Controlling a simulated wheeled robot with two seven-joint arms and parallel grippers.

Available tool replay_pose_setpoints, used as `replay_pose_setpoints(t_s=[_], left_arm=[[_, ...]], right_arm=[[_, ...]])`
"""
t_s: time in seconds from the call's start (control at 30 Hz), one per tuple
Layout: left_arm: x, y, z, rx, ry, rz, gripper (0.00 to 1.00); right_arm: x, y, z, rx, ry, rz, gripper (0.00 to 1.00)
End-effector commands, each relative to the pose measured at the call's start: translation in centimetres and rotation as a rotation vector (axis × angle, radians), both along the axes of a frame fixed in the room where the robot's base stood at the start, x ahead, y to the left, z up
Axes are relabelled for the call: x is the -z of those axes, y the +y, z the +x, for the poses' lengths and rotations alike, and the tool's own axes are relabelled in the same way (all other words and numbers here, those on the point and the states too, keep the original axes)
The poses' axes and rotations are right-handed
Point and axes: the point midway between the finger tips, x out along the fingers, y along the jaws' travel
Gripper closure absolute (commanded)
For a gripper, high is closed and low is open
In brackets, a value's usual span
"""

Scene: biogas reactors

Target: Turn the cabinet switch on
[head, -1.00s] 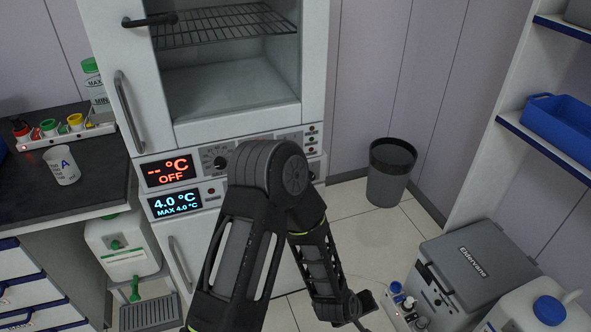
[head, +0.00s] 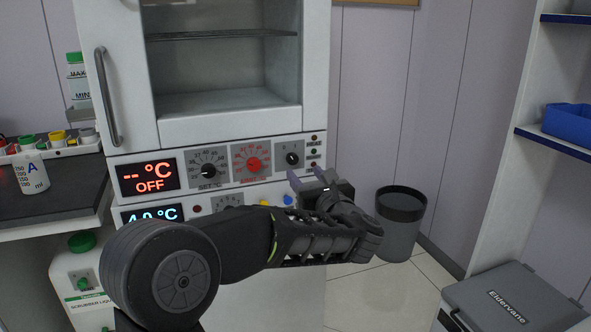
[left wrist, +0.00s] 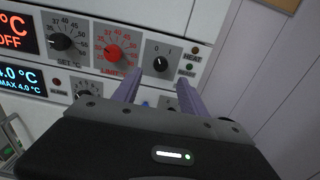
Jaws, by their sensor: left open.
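The cabinet switch (head: 291,158) is a small black rotary knob on a grey plate, at the right end of the white cabinet's upper control panel. In the left wrist view the knob (left wrist: 160,64) shows with 0 and 1 marked above it; its pointer direction is too small to tell surely. The red display (head: 149,176) reads "-- °C OFF". My left gripper (head: 310,179) is open and empty just below and in front of the switch. In the left wrist view its two fingers (left wrist: 158,90) point up, one on each side below the knob, apart from it. My right gripper is not in view.
A black dial (head: 208,170) and a red limit dial (head: 252,163) sit left of the switch. HEAT and other indicator lamps (left wrist: 192,60) are close on its right. A grey bin (head: 400,225) stands right of the cabinet. The cabinet handle (head: 107,97) is at the left.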

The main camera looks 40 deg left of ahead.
Motion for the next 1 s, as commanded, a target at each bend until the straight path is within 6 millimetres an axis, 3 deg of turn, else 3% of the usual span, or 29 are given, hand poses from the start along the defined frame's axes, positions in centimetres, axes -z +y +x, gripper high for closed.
replay_pose_setpoints(t_s=[0.27, 0.7, 1.0], left_arm=[[0.1, 0.9, 0.7, 0.000, 0.003, 0.001, 0.50], [0.1, 5.9, 4.2, 0.001, 0.005, 0.003, 0.50], [0.1, 6.4, 4.5, 0.003, 0.004, 0.003, 0.50]], right_arm=[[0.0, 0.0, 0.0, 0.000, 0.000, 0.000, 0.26], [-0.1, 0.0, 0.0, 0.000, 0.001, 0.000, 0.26], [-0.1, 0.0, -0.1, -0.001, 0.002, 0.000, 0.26]])
